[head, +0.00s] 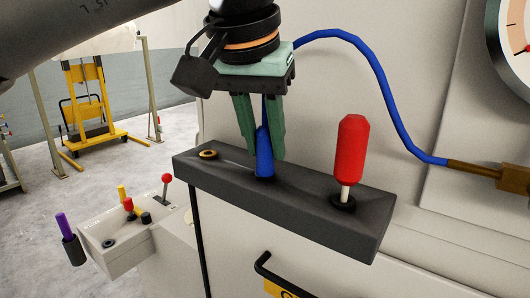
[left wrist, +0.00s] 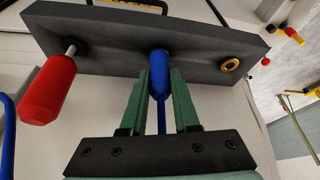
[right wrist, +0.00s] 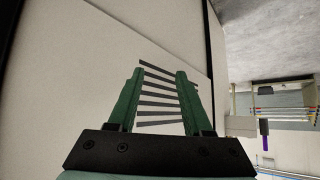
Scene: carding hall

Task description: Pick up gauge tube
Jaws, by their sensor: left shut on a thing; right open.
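The gauge tube (head: 264,153) is a blue grip with a thin blue hose that runs from behind my left gripper to a brass fitting (head: 480,172) at the right. The grip stands upright with its lower end at a hole in a dark grey holder bar (head: 300,205). My left gripper (head: 262,157) points down from above and is shut on the tube. In the left wrist view the blue grip (left wrist: 160,72) lies between the green fingers. My right gripper (right wrist: 160,73) is open and empty in the right wrist view, facing a pale panel with dark slots.
A red handle (head: 351,150) stands in the bar to the right of the tube, and an empty brass-rimmed hole (head: 208,154) is to its left. A control box with levers (head: 130,238) is at the lower left. A dial (head: 516,45) is at the upper right.

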